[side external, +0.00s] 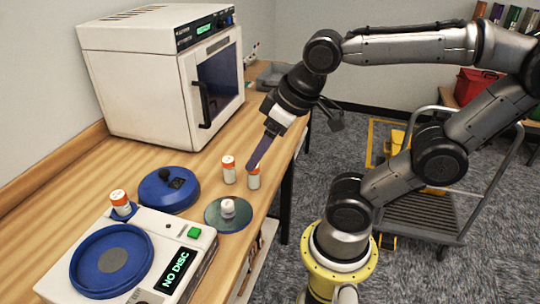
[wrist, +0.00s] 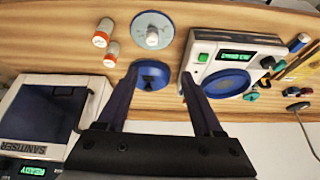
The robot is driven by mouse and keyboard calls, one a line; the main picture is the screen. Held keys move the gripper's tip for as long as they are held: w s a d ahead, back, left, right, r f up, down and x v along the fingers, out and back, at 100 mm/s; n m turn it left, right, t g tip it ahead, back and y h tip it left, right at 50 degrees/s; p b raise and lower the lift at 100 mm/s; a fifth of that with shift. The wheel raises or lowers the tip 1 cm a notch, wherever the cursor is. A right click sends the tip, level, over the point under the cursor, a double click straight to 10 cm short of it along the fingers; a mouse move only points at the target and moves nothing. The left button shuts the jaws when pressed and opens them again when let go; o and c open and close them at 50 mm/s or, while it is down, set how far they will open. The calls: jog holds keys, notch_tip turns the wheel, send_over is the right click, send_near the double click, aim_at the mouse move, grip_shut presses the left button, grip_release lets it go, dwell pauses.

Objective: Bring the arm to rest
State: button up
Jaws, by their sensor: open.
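My gripper (side external: 256,158) hangs above the wooden bench, fingers pointing down. In the wrist view my gripper (wrist: 159,76) has its two fingers spread wide with nothing held. A blue round piece with a black centre (wrist: 150,75) shows between the fingertips, on the bench below. In the side view the fingertips overlap an orange-capped bottle (side external: 254,181), but the wrist view shows the two bench bottles (wrist: 103,33) off to the left, apart from the fingers. The white roller sorter (side external: 195,240) reads "NO DISC".
A white sanitiser (side external: 140,85) stands at the back of the bench. Another orange-capped bottle (side external: 119,198) stands on the sorter's corner. A greenish disc with a white knob (side external: 228,211) lies near the front edge. A cart (side external: 430,205) stands on the floor at right.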

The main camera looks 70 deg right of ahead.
jog(key=shift+s+f+n, duration=0.3)
jog(key=shift+s+f, duration=0.3)
jog(key=shift+s, duration=0.25)
